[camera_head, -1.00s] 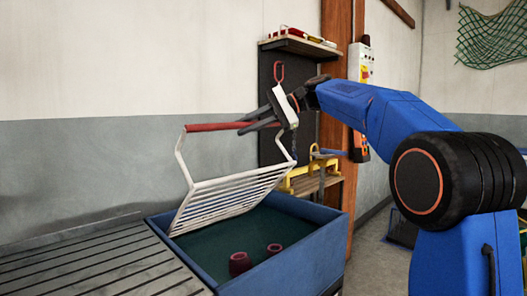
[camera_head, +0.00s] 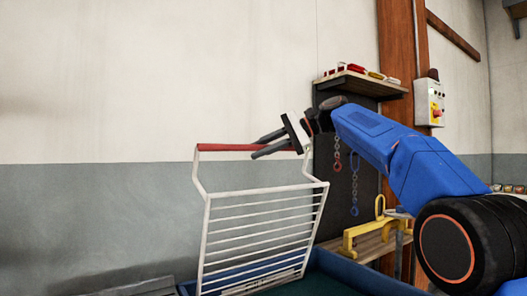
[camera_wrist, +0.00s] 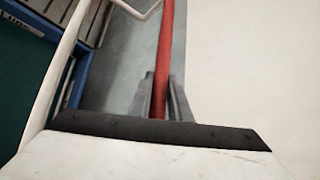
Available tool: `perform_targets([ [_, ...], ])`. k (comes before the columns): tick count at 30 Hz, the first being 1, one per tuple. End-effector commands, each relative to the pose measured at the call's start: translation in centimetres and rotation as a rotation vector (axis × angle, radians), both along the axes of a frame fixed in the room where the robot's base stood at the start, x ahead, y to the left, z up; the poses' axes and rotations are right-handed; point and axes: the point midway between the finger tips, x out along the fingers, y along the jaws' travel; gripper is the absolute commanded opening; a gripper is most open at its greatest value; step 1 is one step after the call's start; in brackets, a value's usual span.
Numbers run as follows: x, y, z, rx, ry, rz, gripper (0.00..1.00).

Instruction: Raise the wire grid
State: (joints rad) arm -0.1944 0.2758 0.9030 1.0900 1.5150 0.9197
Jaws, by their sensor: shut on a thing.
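The wire grid (camera_head: 262,223) is a white barred frame with a red handle bar (camera_head: 232,147) across its top. It stands steeply tilted, close to upright, with its lower edge at the blue bin (camera_head: 345,273). My gripper (camera_head: 262,146) is shut on the red handle near its right part. In the wrist view the red handle (camera_wrist: 166,50) runs between the two grey fingers (camera_wrist: 168,98), with white wire of the grid (camera_wrist: 65,70) at the left. The bin's inside is mostly out of view.
A shelf (camera_head: 362,82) with small red and yellow items is on the wall behind. Chains (camera_head: 354,185) hang below it. A yellow metal piece (camera_head: 372,228) sits on a lower wooden shelf at the right. The wall left of the grid is clear.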

Motion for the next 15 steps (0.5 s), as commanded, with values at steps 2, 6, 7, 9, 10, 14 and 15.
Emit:
perform_targets([
  [2,0.06,-0.02,-0.03,0.0,0.0,-0.001,0.0],
  [6,0.07,-0.03,-0.04,0.0,0.0,-0.001,0.0],
  [7,0.07,-0.03,-0.04,0.0,0.0,-0.001,0.0],
  [9,0.06,-0.04,-0.04,0.0,0.0,-0.001,0.31],
  [10,0.06,-0.04,-0.04,0.0,0.0,-0.001,0.35],
  [14,0.04,-0.04,-0.03,0.0,0.0,-0.001,0.35],
  [15,0.03,-0.04,-0.03,0.0,0.0,-0.001,0.35],
])
